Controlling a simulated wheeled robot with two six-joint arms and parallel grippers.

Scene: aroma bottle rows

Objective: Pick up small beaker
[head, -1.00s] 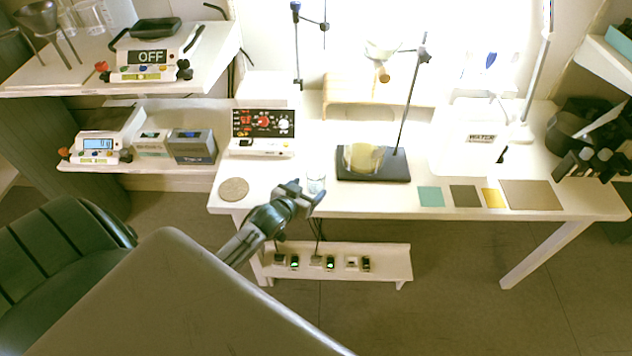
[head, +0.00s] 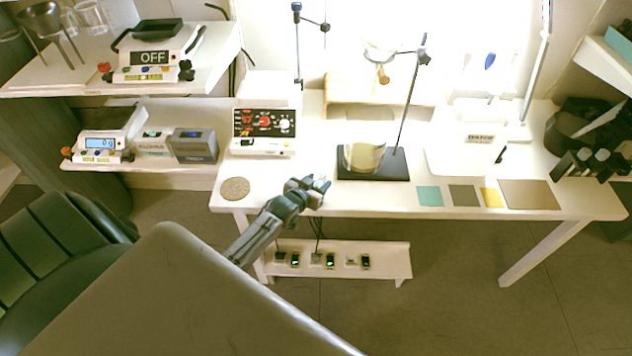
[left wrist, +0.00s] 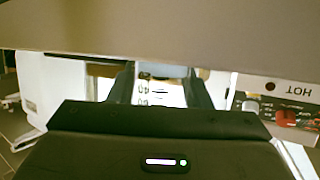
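The small beaker (left wrist: 160,92) is clear, with printed graduation marks. In the left wrist view it stands between the two dark fingers of my left gripper (left wrist: 162,88), with little or no gap on either side. In the head view my left gripper (head: 318,187) is at the front edge of the white table, and its fingers hide most of the beaker. I cannot tell whether the fingers press on the glass. My right gripper is not in view.
A larger beaker (head: 364,157) stands on the dark stand base (head: 385,168) to the right. A hot plate (head: 263,133) is behind left, and a round cork mat (head: 235,188) lies left. Coloured squares (head: 464,195) lie along the right front. A low shelf (head: 390,262) stands below.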

